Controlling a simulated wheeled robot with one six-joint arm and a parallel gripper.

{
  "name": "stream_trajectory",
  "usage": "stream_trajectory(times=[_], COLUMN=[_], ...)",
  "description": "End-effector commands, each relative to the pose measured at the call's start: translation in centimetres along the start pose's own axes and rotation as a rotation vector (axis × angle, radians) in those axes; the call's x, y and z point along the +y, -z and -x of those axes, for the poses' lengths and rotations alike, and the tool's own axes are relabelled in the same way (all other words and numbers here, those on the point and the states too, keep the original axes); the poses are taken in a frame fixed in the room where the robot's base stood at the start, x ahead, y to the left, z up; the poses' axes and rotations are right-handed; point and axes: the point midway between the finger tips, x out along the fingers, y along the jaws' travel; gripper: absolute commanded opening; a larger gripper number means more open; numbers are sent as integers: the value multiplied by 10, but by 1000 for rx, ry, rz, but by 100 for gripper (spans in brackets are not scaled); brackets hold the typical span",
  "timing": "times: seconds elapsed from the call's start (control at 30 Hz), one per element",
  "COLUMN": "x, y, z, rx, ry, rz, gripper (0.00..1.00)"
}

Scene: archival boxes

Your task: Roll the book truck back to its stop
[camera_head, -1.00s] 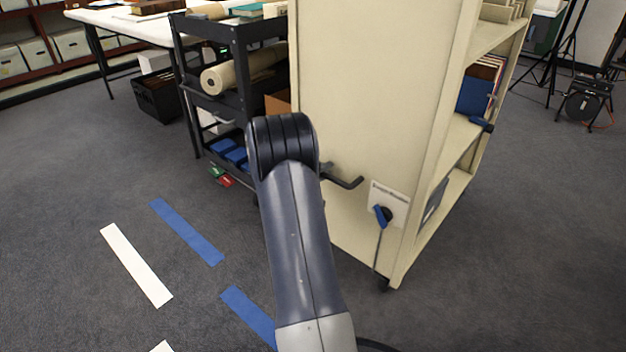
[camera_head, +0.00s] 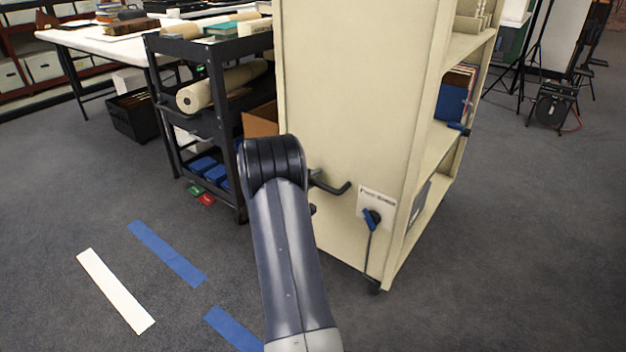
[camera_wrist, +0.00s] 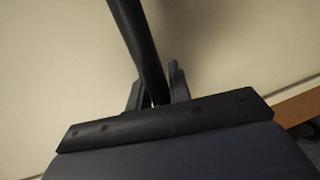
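The cream shelf unit, which I take as the book truck (camera_head: 325,110), stands upright just ahead of me, with a dark caster at its near lower corner. A black handle (camera_head: 333,187) sticks out from its end panel. A small labelled plate with a blue lever (camera_head: 373,218) is low on that panel. In the wrist view, the dark bar of the handle (camera_wrist: 138,40) runs between the fingers of my gripper (camera_wrist: 155,92), which sit close on both sides and look shut on it. My arm hides the gripper in the head view. No stop is clearly visible.
A black cart (camera_head: 215,100) with rolls and red and green pedals stands close at the left. Behind it are a white table (camera_head: 95,38) and a black crate (camera_head: 132,115). Blue tape (camera_head: 168,253) and white tape (camera_head: 115,290) mark open floor. A tripod (camera_head: 530,80) stands back right.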

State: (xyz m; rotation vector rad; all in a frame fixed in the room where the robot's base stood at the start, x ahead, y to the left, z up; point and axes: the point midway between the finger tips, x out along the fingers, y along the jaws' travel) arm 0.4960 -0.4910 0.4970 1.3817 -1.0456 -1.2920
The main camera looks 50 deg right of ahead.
Motion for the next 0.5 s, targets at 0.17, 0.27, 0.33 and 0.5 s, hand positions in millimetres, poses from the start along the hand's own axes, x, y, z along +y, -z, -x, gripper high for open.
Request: stream_trajectory(times=[0.17,0.27,0.33,0.5], x=[2,2,2,4], y=[-1,-1,-1,0], z=[-1,-1,1,22], rx=[-3,-3,-3,1], ry=[-2,-3,-3,-1], rz=[-3,-3,-3,-1], gripper=[25,25,25,25])
